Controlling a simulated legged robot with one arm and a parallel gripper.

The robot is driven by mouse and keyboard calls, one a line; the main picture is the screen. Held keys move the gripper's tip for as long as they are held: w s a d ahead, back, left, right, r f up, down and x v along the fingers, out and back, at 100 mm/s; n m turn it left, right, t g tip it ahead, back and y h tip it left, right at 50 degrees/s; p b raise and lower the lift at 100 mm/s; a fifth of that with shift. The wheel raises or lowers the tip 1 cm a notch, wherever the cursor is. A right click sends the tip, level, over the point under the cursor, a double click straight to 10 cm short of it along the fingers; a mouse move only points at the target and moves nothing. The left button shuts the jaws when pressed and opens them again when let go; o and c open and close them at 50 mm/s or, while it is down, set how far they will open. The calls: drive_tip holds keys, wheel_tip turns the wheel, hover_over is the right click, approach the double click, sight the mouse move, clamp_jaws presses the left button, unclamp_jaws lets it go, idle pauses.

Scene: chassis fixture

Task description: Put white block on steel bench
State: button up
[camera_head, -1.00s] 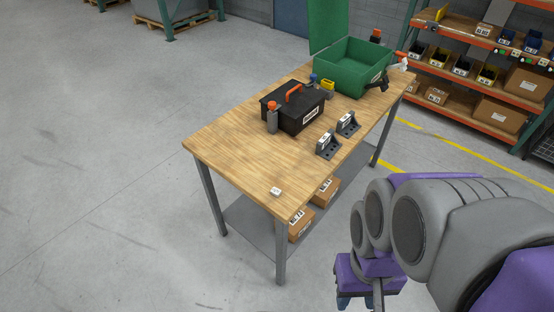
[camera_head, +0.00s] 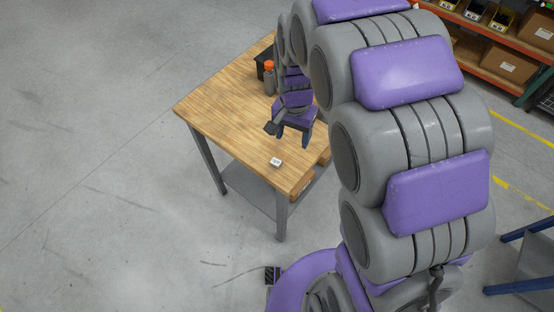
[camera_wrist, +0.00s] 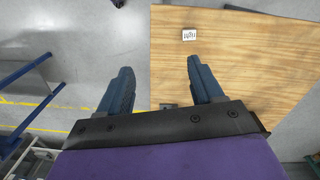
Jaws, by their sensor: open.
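The small white block (camera_head: 276,162) with dark marks on its top lies on the wooden table (camera_head: 225,112) near its front corner. In the wrist view the white block (camera_wrist: 189,34) is ahead of the fingertips, roughly in line with the right finger. My gripper (camera_head: 292,140) is open and empty, above the table and apart from the block. Both blue fingers of my gripper (camera_wrist: 159,66) show in the wrist view. A bench with a grey top and blue legs (camera_head: 525,236), seemingly the steel bench, is partly in view at the right edge.
A dark toolbox (camera_head: 263,64) and an orange-topped bottle (camera_head: 269,78) stand farther back on the table, partly hidden by my arm. Shelves with boxes (camera_head: 515,68) are at the upper right. Open floor lies left of the table.

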drive_tip(key=w+a+f, duration=0.4)
drive_tip(key=a, duration=0.1)
drive_tip(key=m+b, duration=0.1)
hover_over(275, 161)
drive_tip(key=f, duration=1.2)
drive_tip(key=shift+s+a, duration=0.3)
drive_tip(key=shift+w+d+f+b, duration=0.1)
drive_tip(key=shift+d+f+b, duration=0.25)
drive_tip(key=shift+f, duration=0.3)
drive_tip(key=f, duration=0.3)
drive_tip(key=shift+w+d+f+b, duration=0.15)
drive_tip(key=shift+d+f+b, duration=0.15)
drive_tip(key=shift+b, duration=0.1)
drive_tip(key=shift+a+f, duration=0.3)
drive_tip(key=shift+f, duration=0.2)
drive_tip(key=shift+a, duration=0.15)
drive_tip(key=shift+d+r, duration=0.1)
drive_tip(key=shift+d, duration=0.2)
drive_tip(key=c, duration=0.6)
drive_tip(key=shift+a, duration=0.15)
drive_tip(key=c, duration=0.6)
